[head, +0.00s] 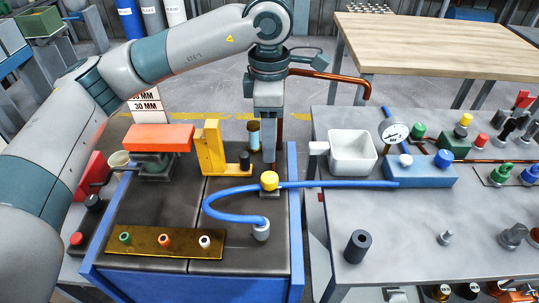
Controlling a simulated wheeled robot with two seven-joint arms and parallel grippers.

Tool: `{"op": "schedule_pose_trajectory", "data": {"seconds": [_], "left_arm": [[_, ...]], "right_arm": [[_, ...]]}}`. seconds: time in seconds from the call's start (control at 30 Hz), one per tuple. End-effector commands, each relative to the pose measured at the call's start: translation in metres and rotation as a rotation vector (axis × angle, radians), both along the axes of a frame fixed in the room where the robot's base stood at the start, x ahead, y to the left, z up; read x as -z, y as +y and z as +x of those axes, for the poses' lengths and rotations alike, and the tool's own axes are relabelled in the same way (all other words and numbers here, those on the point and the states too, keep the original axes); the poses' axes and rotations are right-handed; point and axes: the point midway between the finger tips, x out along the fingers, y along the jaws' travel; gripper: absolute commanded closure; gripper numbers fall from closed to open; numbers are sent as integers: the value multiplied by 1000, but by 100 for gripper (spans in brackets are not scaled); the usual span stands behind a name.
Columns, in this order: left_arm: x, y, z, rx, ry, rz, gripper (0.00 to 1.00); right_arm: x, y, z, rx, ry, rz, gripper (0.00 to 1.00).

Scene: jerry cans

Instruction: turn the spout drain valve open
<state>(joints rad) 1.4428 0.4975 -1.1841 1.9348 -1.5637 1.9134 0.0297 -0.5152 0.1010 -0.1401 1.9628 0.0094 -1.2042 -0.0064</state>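A blue hose (230,193) curves over the dark-topped blue bench and runs right to a blue block (418,170) with a round gauge (396,131). A yellow round knob (269,180) stands by the hose on a small dark base. I cannot tell for certain which part is the spout drain valve. My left gripper (268,158) points straight down just above and behind the yellow knob, apart from it as far as I can see. Its fingers are seen edge-on, and whether they are open is unclear. My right gripper is out of view.
On the bench (180,215) are a yellow upright bracket (212,150), an orange-topped piece (160,137) and a brass plate (160,243) with three coloured knobs. The grey table (420,240) at right holds a white tub (352,153), a black cylinder (357,246) and several valves.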

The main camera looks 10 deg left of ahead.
Motion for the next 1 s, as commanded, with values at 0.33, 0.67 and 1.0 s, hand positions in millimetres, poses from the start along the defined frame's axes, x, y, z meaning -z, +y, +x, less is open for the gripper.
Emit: {"op": "schedule_pose_trajectory", "data": {"seconds": [0.33, 0.67, 1.0], "left_arm": [[-52, 0, 1, -2, -1, 0, 49], [-61, 0, 0, 0, 1, 0, 49], [-68, 0, 0, 0, 0, 0, 49]], "right_arm": [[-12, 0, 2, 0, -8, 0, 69], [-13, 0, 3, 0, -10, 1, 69], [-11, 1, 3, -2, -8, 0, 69]]}}
